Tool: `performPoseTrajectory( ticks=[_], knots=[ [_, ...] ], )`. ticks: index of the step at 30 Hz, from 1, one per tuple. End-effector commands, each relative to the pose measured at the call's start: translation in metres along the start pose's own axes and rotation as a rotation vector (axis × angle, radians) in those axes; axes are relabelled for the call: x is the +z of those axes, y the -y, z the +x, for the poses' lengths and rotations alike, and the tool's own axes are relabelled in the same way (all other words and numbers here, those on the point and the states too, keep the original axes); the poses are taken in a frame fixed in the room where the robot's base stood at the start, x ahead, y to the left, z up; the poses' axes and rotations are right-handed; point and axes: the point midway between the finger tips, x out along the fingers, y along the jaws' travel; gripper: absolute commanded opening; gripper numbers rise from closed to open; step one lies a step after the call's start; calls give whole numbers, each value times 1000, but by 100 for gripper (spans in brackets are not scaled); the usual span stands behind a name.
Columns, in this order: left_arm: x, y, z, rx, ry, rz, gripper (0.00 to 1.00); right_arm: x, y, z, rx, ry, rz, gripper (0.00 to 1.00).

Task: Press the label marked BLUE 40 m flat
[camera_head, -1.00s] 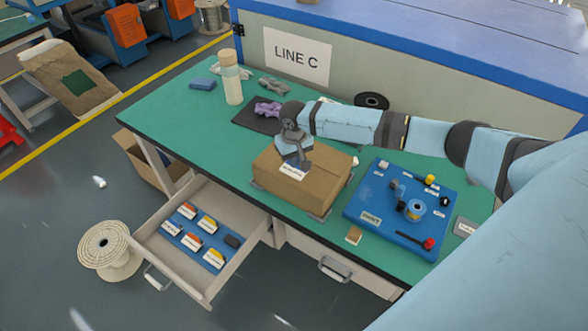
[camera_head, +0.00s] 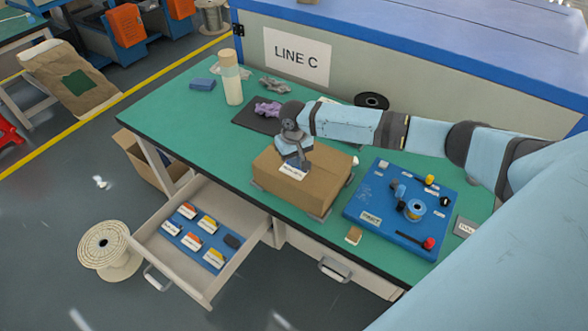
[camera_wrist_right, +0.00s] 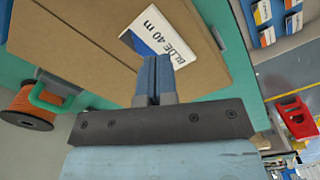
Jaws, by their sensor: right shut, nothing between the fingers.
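The label marked BLUE 40 m (camera_wrist_right: 158,36) lies on top of a closed brown cardboard box (camera_wrist_right: 70,42) in the right wrist view. The fingers hide part of the label. My left gripper is not in view.
A blue board (camera_head: 375,220) with a small spool and other parts lies right of the box. An open drawer (camera_head: 195,240) with several labelled packs juts out at the front left. A bottle (camera_head: 231,80) stands at the back. The green bench (camera_head: 165,115) is clear at left.

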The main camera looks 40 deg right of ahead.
Motion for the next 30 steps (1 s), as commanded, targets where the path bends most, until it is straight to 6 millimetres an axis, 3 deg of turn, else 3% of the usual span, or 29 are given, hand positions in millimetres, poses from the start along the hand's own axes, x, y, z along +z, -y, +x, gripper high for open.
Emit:
performPoseTrajectory(
  ticks=[30],
  knots=[
    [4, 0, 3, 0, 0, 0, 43, 0, 0, 17, -1, 1, 0, 0]
  ],
)
